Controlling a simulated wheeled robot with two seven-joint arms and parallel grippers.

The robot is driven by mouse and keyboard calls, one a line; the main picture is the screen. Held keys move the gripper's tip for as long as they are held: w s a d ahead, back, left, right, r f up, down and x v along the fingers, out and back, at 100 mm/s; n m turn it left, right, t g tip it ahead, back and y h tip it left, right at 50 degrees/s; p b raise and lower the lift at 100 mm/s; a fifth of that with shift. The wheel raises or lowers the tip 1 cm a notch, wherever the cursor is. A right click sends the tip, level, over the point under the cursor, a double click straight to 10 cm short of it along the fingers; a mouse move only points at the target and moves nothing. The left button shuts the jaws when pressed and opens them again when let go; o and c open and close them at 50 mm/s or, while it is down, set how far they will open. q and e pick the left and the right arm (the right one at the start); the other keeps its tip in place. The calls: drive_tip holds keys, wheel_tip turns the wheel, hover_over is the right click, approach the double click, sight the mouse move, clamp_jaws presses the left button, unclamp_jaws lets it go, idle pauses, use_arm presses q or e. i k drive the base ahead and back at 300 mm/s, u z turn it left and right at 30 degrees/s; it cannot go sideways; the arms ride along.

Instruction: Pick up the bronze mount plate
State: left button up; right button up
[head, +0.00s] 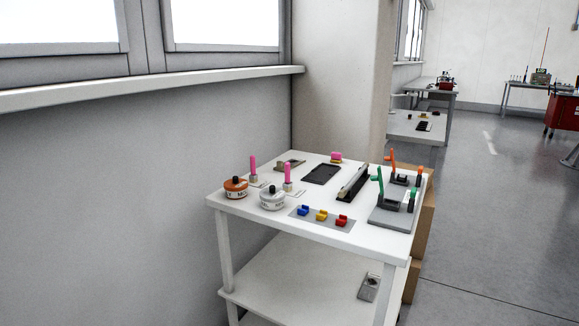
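A small brownish, bronze-looking plate (290,165) lies at the back left of the white table's top; it looks like the bronze mount plate, though it is too small to be sure. A grey plate with a dark round spot (369,287) rests on the table's lower shelf, near its right end. Neither of my grippers shows in the head view.
The white table (231,203) also holds a black tray (321,174), orange and white round pots, pink-topped pegs, a mat with coloured blocks (322,217), a long grey bar and a grey base with green handles (396,208). A wall is left; open floor (490,220) is right.

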sight(295, 162)
drive_tip(key=u, duration=0.25)
drive_tip(key=i, duration=1.25)
drive_tip(key=u, duration=0.85)
